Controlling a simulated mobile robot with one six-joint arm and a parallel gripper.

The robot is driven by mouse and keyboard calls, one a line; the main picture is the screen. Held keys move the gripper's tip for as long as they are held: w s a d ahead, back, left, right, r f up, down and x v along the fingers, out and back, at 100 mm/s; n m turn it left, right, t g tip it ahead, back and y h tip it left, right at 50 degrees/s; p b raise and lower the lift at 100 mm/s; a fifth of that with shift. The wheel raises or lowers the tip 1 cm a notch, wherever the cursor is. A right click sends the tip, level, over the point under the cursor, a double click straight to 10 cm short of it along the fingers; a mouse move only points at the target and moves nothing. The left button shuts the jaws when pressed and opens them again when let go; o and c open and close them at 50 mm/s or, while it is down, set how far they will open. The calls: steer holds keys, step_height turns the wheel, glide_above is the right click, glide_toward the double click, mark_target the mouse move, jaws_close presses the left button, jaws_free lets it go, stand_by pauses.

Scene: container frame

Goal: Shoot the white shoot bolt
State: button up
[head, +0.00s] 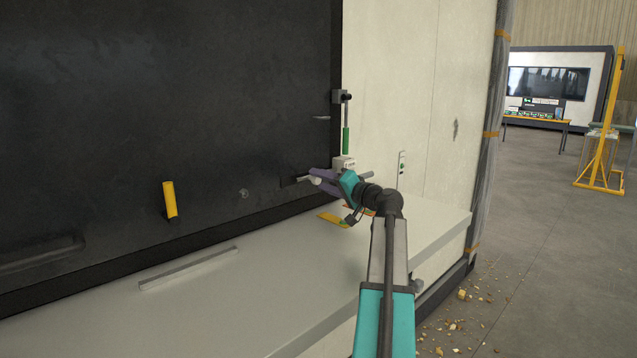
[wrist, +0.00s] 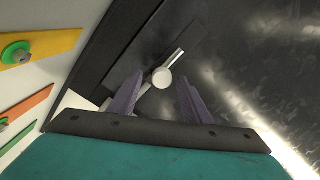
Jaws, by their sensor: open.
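The white shoot bolt (wrist: 162,78) shows in the wrist view as a pale rod with a round white knob, against a dark panel. The knob lies between the tips of my open gripper (wrist: 162,84), whose purple fingers stand to either side of it. I see a gap on both sides, and cannot tell the depth between the tips and the knob. In the head view my gripper (head: 322,180) is at the lower right of the dark panel (head: 200,100). It hides most of the bolt there; a short pale piece shows left of the fingers.
A green-handled upright bolt (head: 346,140) is just above my gripper. A yellow handle (head: 169,200) sticks out of the panel at left. A grey ledge (head: 240,290) runs below. Yellow (wrist: 40,46) and orange (wrist: 28,112) bars with green knobs are left in the wrist view.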

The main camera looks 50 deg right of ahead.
steer(key=s+b, duration=0.2)
steer(key=s, duration=0.9)
steer(key=shift+s+a+b, duration=0.3)
steer(key=shift+a+b, duration=0.05)
steer(key=shift+a, duration=0.05)
